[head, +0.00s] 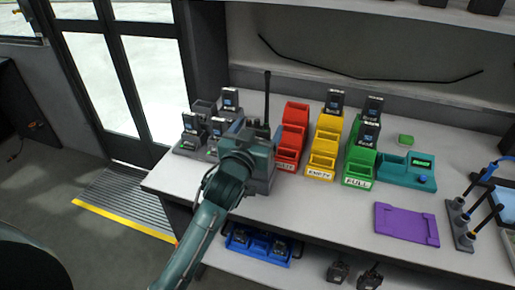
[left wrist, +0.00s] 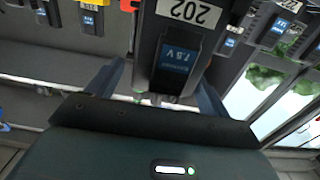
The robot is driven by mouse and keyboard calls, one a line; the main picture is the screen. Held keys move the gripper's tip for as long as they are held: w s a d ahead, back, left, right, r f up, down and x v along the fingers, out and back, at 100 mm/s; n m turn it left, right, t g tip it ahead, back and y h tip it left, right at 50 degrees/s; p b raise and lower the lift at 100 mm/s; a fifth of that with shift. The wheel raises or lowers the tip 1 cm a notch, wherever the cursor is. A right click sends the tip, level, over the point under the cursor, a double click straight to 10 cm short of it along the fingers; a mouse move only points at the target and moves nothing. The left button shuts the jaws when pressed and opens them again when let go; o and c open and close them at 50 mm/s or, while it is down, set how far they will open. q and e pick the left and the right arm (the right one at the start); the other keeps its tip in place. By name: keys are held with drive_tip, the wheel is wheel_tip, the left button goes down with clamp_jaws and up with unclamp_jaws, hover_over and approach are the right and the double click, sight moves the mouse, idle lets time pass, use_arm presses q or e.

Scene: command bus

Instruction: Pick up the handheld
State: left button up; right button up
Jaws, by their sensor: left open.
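A dark handheld radio (left wrist: 178,48) with a blue "7.5 V" label and a "202" tag fills the middle of the left wrist view. In the head view a black handheld with a tall antenna (head: 267,97) stands at the left of the workbench, its lower part hidden by my arm. My left gripper (left wrist: 157,88) is open, with one finger on each side of the radio. I cannot tell whether the fingers touch it. In the head view my left gripper (head: 257,140) is at that handheld, its fingers mostly hidden. My right gripper is not in view.
Red (head: 290,135), yellow (head: 324,148) and green (head: 360,160) bins stand close on the right, some holding batteries. A charger with batteries (head: 190,138) stands on the left. A purple tray (head: 407,224) lies further right, with bare bench in front of the bins.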

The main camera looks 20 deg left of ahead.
use_arm(q)
drive_tip(key=shift+c, duration=0.3)
drive_tip(key=shift+r, duration=0.1)
drive_tip(key=c, duration=1.3)
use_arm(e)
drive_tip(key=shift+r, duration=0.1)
